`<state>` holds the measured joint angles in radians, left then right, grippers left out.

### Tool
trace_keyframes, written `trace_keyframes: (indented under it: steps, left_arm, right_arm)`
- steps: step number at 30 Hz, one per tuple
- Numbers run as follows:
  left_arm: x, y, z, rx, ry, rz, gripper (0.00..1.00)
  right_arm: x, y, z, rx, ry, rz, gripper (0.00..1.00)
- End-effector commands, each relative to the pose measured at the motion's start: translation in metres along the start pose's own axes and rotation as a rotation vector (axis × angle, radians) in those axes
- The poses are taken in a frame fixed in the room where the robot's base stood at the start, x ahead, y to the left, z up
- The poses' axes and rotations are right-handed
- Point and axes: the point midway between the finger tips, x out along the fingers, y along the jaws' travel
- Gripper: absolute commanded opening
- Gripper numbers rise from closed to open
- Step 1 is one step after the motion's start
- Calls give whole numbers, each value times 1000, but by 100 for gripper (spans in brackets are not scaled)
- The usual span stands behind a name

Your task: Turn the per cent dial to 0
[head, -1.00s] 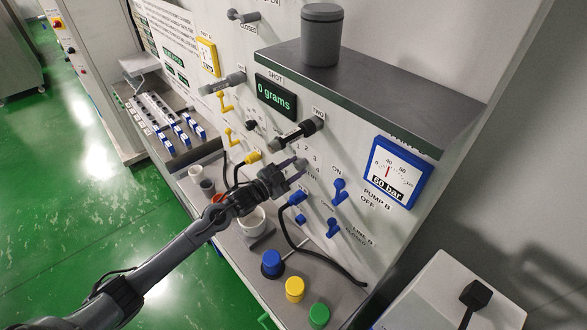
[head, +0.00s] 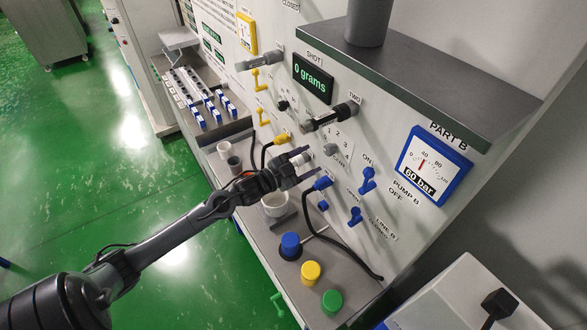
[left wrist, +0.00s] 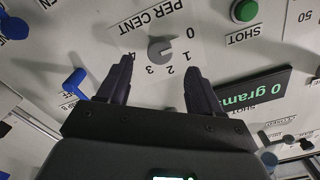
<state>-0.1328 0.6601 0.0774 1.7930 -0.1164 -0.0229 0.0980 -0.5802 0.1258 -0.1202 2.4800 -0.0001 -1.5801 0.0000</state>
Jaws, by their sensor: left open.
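The per cent dial (left wrist: 160,50) is a small round grey knob on the light panel, with the numbers 0 to 4 around it and the words PER CENT beside it. It also shows in the head view (head: 331,150), just beyond my left fingertips. I cannot tell for sure which number its pointer faces. My left gripper (head: 311,164) is open and empty, pointing at the panel. In the left wrist view its two dark fingers (left wrist: 160,68) stand apart on either side of the dial's line, and neither visibly touches it. My right gripper is not in view.
A dark handle (head: 330,118) sticks out above the dial, below the shot display (head: 312,78) reading 0 grams. Blue levers (head: 367,180) and a blue plug (head: 322,183) with a black hose are close by.

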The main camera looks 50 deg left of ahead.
Motion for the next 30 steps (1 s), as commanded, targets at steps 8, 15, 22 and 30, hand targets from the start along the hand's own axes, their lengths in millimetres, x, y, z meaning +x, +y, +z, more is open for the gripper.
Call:
trace_keyframes:
  steps: [8, 15, 22, 30]
  left_arm:
    - [-36, 1, 2, 0, -1, 0, 65]
    - [-48, 0, 0, -1, 0, -1, 65]
    - [-49, 0, 0, -1, 0, 0, 65]
    - [-49, 0, 0, -1, -1, 1, 65]
  right_arm:
    - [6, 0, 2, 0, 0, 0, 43]
    - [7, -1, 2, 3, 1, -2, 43]
    - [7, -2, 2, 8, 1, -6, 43]
    - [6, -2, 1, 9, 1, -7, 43]
